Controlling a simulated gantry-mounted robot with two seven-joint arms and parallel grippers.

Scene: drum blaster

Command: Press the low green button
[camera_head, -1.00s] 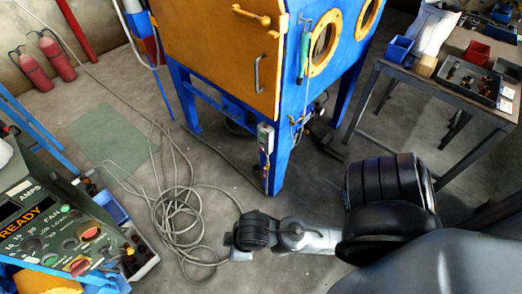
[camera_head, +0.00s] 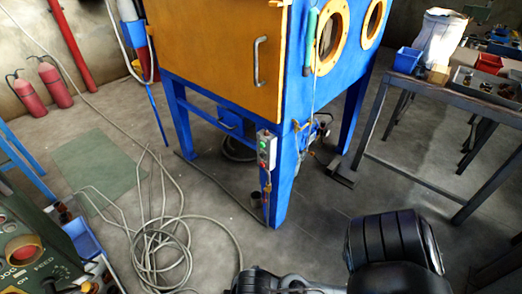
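A small grey control box (camera_head: 266,149) is fixed to the front blue leg of the blasting cabinet. It carries small green and red buttons, too small to tell apart surely. The green button (camera_head: 264,145) seems to be on its front face. A black, jointed part of my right arm (camera_head: 392,245) shows at the lower right, well below and right of the box. Its far end is cut off by the bottom edge. Neither of my grippers shows, and nothing of mine touches the box.
The orange and blue cabinet (camera_head: 215,50) stands on blue legs. A loose grey hose (camera_head: 160,245) lies coiled on the floor. A green control panel (camera_head: 25,250) is at the lower left. A metal table (camera_head: 440,88) with bins is at right. Floor before the cabinet is partly clear.

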